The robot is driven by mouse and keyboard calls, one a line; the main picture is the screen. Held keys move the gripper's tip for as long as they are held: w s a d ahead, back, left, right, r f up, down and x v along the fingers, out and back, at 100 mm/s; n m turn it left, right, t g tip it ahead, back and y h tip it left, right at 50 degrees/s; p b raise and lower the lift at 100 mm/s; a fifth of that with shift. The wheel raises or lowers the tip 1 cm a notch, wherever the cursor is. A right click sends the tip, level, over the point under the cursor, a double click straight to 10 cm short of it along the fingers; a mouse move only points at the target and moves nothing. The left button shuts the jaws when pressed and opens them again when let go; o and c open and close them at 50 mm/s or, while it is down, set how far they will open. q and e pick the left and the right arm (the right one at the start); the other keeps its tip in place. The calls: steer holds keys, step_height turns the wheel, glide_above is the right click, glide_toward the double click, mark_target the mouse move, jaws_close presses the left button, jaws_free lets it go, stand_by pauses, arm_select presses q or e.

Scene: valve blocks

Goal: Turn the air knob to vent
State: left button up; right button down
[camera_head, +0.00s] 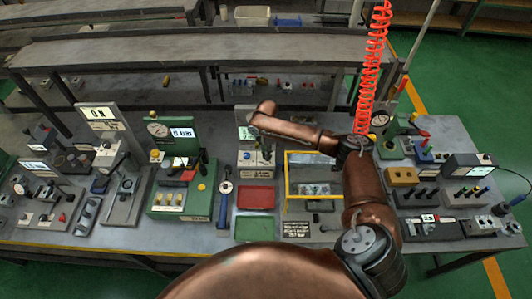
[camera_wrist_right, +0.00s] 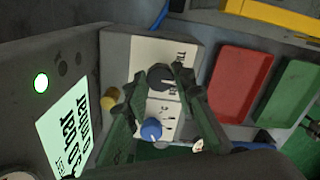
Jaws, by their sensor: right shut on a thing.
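A grey control block (camera_head: 250,172) stands in the middle of the bench, with an upright display sign (camera_head: 245,118) behind it. My right arm reaches over from the right, and my right gripper (camera_head: 262,142) points down at the block. In the wrist view, a black knob (camera_wrist_right: 160,77) sits on a pale label plate (camera_wrist_right: 176,54). The fingers of my right gripper (camera_wrist_right: 159,82) are shut on this knob. A blue knob (camera_wrist_right: 152,130) lies just below it, between the fingers but apart from their tips. The knob's pointer and most label words are unreadable. My left gripper is not in view.
A lit display (camera_wrist_right: 68,130) with a green lamp (camera_wrist_right: 41,83) stands close beside the gripper. A yellow button (camera_wrist_right: 110,98) is near the left finger. A yellow frame (camera_head: 287,177) stands to the right.

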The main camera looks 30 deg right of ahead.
steer(key=m+p, duration=0.4)
steer(key=p, duration=0.1)
steer(key=shift+r, duration=0.2)
steer(key=m+p, duration=0.2)
steer(key=m, duration=0.1)
steer(key=shift+f+p, duration=0.1)
steer(key=shift+p, duration=0.25)
steer(key=shift+m+p, duration=0.55)
steer(key=shift+m, duration=0.25)
steer(key=shift+f, duration=0.1)
steer(key=c, duration=1.6)
jaws_free()
